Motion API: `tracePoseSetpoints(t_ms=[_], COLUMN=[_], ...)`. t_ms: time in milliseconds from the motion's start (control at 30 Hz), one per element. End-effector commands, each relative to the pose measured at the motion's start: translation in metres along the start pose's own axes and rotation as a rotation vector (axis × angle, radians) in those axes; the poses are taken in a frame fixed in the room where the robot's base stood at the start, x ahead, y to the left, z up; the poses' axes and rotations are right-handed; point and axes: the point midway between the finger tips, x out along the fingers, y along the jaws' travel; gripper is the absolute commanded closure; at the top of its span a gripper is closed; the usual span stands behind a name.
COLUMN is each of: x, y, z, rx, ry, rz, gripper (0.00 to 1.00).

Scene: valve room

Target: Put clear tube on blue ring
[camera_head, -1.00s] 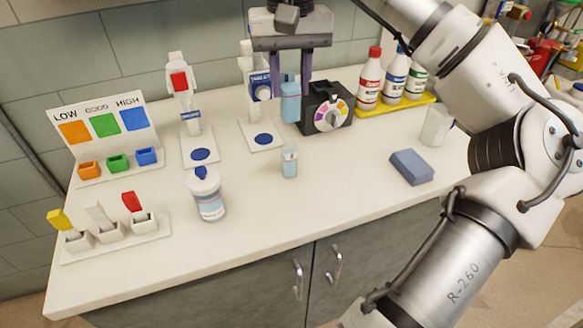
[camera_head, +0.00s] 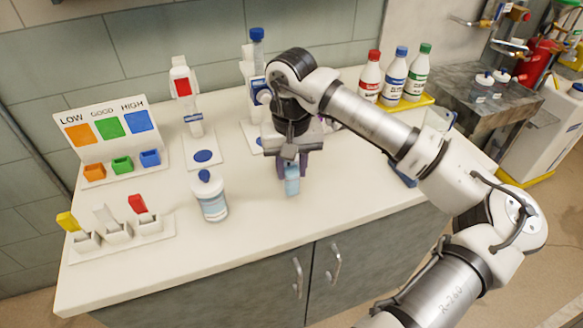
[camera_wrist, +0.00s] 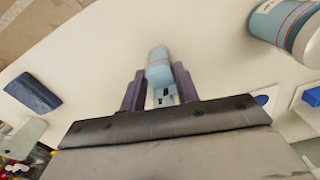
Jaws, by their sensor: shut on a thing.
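My gripper (camera_head: 291,172) points down over the counter and is shut on a small pale-blue, see-through tube (camera_head: 292,184), which looks like the clear tube. The tube (camera_wrist: 159,68) also shows between the purple fingers (camera_wrist: 160,92) in the wrist view. I cannot tell whether it touches the counter. A blue round mark (camera_head: 203,156) lies on a white plate left of my gripper. A second blue mark (camera_head: 258,142) on another plate is partly hidden by my gripper. I cannot tell which one is the blue ring. A mark (camera_wrist: 262,99) also shows in the wrist view.
A white bottle with a blue cap (camera_head: 212,199) stands front left of the marks. A sample-colour board (camera_head: 108,130) and small bins stand further left. Several capped bottles stand on a yellow tray (camera_head: 420,102) at back right. A blue block (camera_wrist: 32,93) lies nearby.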

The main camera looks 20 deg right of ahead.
Motion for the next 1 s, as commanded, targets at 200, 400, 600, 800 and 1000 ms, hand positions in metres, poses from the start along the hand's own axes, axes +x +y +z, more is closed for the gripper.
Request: tracePoseSetpoints(t_ms=[200, 400, 600, 800, 1000], x=[0.016, 0.016, 0.019, 0.018, 0.018], y=[0.0, 0.0, 0.0, 0.0, 0.0], z=[0.0, 0.0, 0.0, 0.0, 0.0], rx=[-0.001, -0.001, -0.001, -0.001, -0.001], ry=[0.001, 0.001, 0.001, 0.001, 0.001], rz=[-0.001, 0.0, 0.0, 0.0, 0.0], gripper=[0.93, 0.93, 0.64, 0.47, 0.47])
